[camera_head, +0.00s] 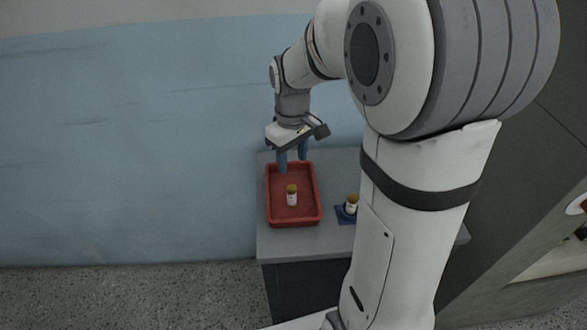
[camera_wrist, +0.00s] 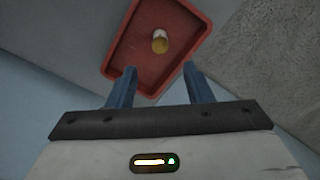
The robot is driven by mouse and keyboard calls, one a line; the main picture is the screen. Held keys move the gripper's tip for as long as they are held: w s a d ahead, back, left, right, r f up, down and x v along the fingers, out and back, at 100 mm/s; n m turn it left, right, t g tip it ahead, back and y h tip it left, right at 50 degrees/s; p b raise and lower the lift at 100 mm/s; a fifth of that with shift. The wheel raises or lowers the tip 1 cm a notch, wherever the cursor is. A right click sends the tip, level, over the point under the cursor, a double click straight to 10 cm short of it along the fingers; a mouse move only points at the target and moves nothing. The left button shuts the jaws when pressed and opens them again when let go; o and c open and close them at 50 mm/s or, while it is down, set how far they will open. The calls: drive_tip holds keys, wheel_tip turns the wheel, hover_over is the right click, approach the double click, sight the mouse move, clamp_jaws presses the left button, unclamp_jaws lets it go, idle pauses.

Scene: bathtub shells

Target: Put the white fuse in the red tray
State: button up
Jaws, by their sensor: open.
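A white fuse (camera_head: 292,198) with a brownish-gold top stands upright inside the red tray (camera_head: 313,219), near its middle. In the wrist view the same fuse (camera_wrist: 160,45) is inside the red tray (camera_wrist: 192,23), seen from above. My gripper (camera_head: 293,165) is above the far end of the tray, with its two blue fingers apart and nothing between them. In the wrist view, my gripper (camera_wrist: 159,70) also shows open, and the fuse lies beyond the fingertips, clear of them. A second similar white fuse (camera_head: 351,206) stands in a small blue holder to the right of the tray.
The tray and blue holder rest on a grey table (camera_head: 285,241) against a light blue wall (camera_head: 130,140). My arm covers part of the table at right. A dark cabinet-like surface (camera_head: 520,150) stands on the right. Bare table shows in front of the tray.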

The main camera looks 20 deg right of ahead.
drive_tip(key=s+r+m+t, duration=0.1)
drive_tip(key=s+r+m, duration=0.1)
drive_tip(key=s, duration=0.5)
drive_tip(key=s+r+m+t, duration=0.1)
drive_tip(key=s+r+m, duration=0.1)
drive_tip(key=s, duration=0.6)
drive_tip(key=shift+s+m+t, duration=0.25)
drive_tip(key=shift+m+t, duration=0.05)
drive_tip(key=shift+m, duration=0.4)
drive_tip(key=shift+c, duration=0.3)
